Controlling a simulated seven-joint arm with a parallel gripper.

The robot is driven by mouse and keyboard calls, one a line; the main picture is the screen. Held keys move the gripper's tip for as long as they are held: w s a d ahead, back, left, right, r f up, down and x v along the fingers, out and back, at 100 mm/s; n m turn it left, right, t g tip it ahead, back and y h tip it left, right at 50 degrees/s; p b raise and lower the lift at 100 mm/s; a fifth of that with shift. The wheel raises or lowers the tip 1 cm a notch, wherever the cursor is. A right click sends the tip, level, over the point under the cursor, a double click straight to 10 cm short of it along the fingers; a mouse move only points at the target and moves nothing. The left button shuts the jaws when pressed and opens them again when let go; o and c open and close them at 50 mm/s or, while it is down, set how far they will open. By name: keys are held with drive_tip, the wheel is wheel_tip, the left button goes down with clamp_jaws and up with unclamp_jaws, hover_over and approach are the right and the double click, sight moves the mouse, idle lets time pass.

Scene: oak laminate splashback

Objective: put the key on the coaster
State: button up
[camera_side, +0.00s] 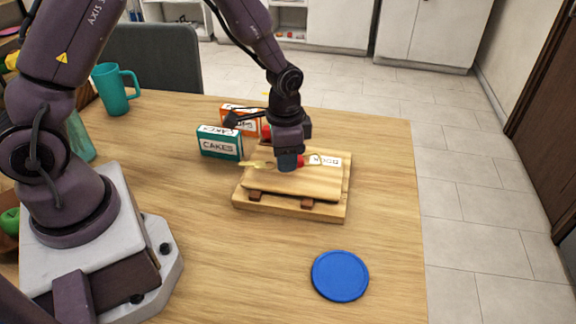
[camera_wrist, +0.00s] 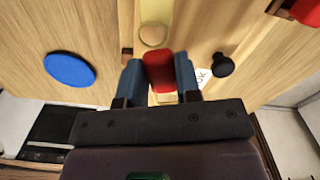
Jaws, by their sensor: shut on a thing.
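The key (camera_side: 257,164) is gold with a red part, and lies level at my gripper in the side view. My gripper (camera_side: 288,163) is low over a wooden stand (camera_side: 290,208) and its blue fingers are shut on the key. In the wrist view, the red part (camera_wrist: 158,70) sits between the fingertips (camera_wrist: 158,80). I cannot tell whether the key touches the stand. The coaster (camera_side: 340,275) is a flat blue disc, bare, on the table to the front right of the stand. It also shows at the left of the wrist view (camera_wrist: 69,69).
A white label (camera_side: 325,160) with dark letters lies on the stand. A green CAKES box (camera_side: 219,143) and an orange box (camera_side: 240,117) stand behind left. A teal mug (camera_side: 115,88) is at the back left. The table (camera_side: 235,265) between stand and coaster is clear.

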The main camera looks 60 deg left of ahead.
drive_tip(key=s+r, duration=0.9)
drive_tip(key=s, duration=0.4)
drive_tip(key=d+f+m, duration=0.2)
drive_tip(key=d, duration=0.5)
drive_tip(key=n, duration=0.7)
hover_over(345, 272)
drive_tip(key=f, duration=1.1)
drive_tip(key=shift+s+a+f, duration=0.15)
drive_tip(key=shift+s, duration=0.05)
drive_tip(key=shift+w+f, duration=0.15)
drive_tip(key=shift+f, duration=0.8)
drive_tip(key=shift+w+f, duration=0.1)
drive_tip(key=shift+f, duration=0.8)
drive_tip(key=shift+f, duration=0.1)
